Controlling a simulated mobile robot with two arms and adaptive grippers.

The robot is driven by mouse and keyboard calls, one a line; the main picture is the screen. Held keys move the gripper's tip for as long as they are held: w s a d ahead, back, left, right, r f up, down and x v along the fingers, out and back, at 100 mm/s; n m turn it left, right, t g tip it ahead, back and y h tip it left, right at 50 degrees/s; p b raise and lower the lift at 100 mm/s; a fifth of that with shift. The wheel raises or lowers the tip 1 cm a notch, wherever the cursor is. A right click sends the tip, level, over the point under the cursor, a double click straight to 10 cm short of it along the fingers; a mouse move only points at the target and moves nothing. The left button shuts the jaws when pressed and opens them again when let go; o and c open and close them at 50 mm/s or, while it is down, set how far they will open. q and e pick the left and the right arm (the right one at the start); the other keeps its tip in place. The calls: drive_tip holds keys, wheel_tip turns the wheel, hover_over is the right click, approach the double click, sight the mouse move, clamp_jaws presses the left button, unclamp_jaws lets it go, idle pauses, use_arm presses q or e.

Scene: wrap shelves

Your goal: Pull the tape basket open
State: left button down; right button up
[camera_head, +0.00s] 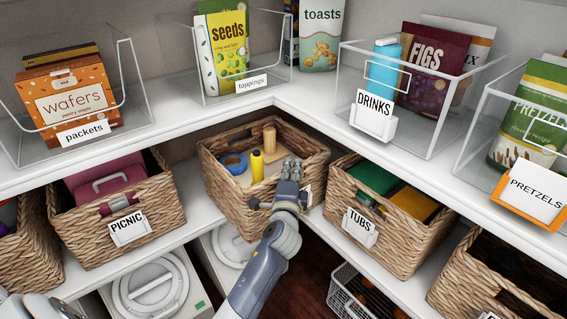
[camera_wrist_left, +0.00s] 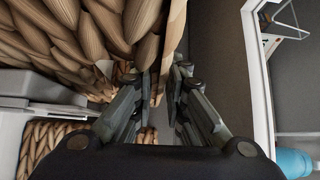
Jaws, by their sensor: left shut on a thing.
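The tape basket (camera_head: 235,197) is a woven wicker basket in the corner of the middle shelf. It holds a blue tape roll (camera_head: 234,163), a yellow cylinder (camera_head: 257,166) and a light wooden piece (camera_head: 269,139). My left gripper (camera_head: 289,172) is at the right part of its front rim and covers most of a white label there. In the left wrist view, the two fingers (camera_wrist_left: 162,84) are shut on the wicker wall (camera_wrist_left: 100,30), one on each side.
The picnic basket (camera_head: 85,236) stands to the left and the tubs basket (camera_head: 395,257) close to the right. The upper shelf edge (camera_head: 240,110) with clear bins runs above. White lidded containers (camera_head: 150,290) and a wire basket (camera_head: 350,290) are below.

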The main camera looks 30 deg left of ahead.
use_arm(q)
drive_tip(key=shift+s+d+f, duration=0.1)
drive_tip(key=shift+s+d, duration=0.1)
drive_tip(key=shift+d, duration=0.25)
drive_tip(key=shift+s+d, duration=0.2)
drive_tip(key=shift+d, duration=0.25)
drive_tip(key=c, duration=1.6)
unclamp_jaws()
drive_tip(key=v, duration=1.2)
drive_tip(key=shift+a, duration=0.1)
